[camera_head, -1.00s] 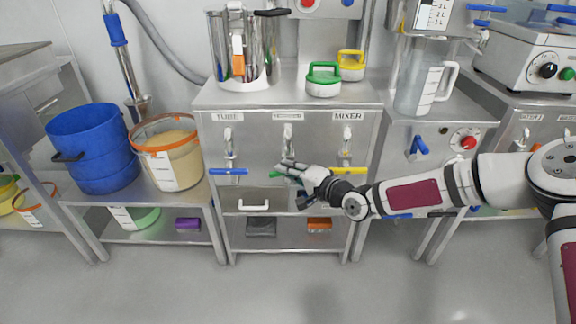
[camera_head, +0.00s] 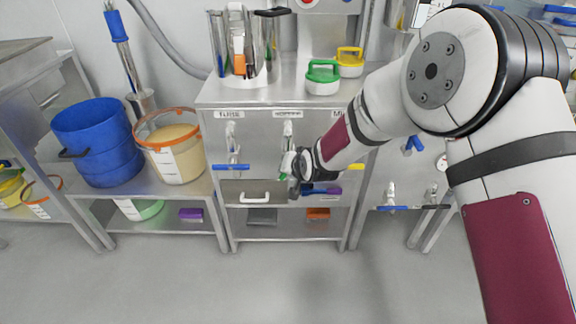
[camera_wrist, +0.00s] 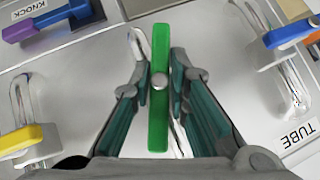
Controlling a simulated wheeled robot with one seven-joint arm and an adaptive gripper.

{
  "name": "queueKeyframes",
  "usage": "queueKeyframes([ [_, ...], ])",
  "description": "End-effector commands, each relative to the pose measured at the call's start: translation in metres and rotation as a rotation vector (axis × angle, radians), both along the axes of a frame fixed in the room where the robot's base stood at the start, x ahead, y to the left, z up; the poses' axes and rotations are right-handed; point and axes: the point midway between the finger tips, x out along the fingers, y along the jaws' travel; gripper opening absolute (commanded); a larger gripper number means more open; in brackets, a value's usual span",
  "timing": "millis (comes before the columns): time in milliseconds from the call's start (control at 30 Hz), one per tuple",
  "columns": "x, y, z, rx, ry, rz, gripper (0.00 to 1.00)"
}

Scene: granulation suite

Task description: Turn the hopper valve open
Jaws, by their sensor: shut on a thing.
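The hopper valve has a green handle (camera_head: 286,164), in the middle of the row on the steel cabinet front, below its label and steel pipe. In the wrist view the green bar (camera_wrist: 158,125) stands upright in the picture, close to the line of the pipe behind it but slightly angled from it. My gripper (camera_wrist: 160,82) is shut on this bar, one finger on each side. In the head view my gripper (camera_head: 294,176) and forearm come from the right and partly hide the handle.
The blue tube valve handle (camera_head: 231,167) lies crosswise at the left. The yellow mixer valve handle (camera_wrist: 28,140) is on the other side, mostly behind my arm in the head view. Green (camera_head: 323,78) and yellow (camera_head: 350,62) lidded items stand on top.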

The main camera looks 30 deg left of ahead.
Motion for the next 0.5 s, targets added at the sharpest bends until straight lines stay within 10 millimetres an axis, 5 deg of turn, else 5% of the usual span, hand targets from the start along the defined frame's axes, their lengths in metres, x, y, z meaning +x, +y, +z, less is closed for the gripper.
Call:
queueKeyframes([
  [500,-0.0023,-0.0024,-0.0037,-0.28,-0.158,-0.001,0.0],
])
